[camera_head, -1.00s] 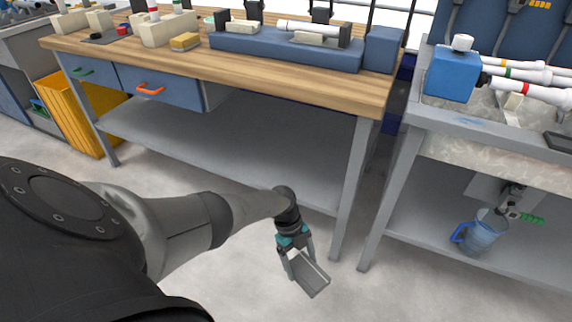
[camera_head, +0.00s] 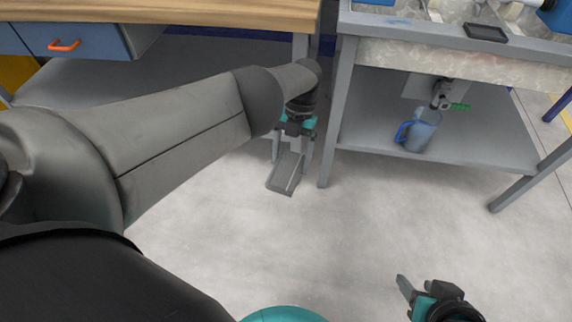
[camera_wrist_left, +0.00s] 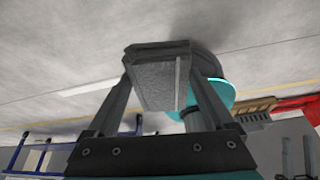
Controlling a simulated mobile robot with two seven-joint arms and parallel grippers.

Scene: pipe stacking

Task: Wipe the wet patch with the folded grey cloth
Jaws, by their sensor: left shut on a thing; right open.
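The folded grey cloth (camera_head: 286,174) looks like a flat grey slab with a pale line along it. My left gripper (camera_head: 292,158) is shut on it and holds it over the pale floor, in front of the benches' legs. In the left wrist view the cloth (camera_wrist_left: 160,82) sits between the two fingers and hides part of what lies beyond. My right gripper (camera_head: 416,286) is open and empty at the lower right, with its arm mostly out of view. I cannot make out the wet patch in either current view.
A wooden-topped bench (camera_head: 180,14) with a blue drawer stands at upper left. A grey sink bench (camera_head: 430,42) is at upper right. A blue jug (camera_head: 422,132) stands on its lower shelf (camera_head: 460,146). The floor (camera_head: 350,235) between my grippers is clear.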

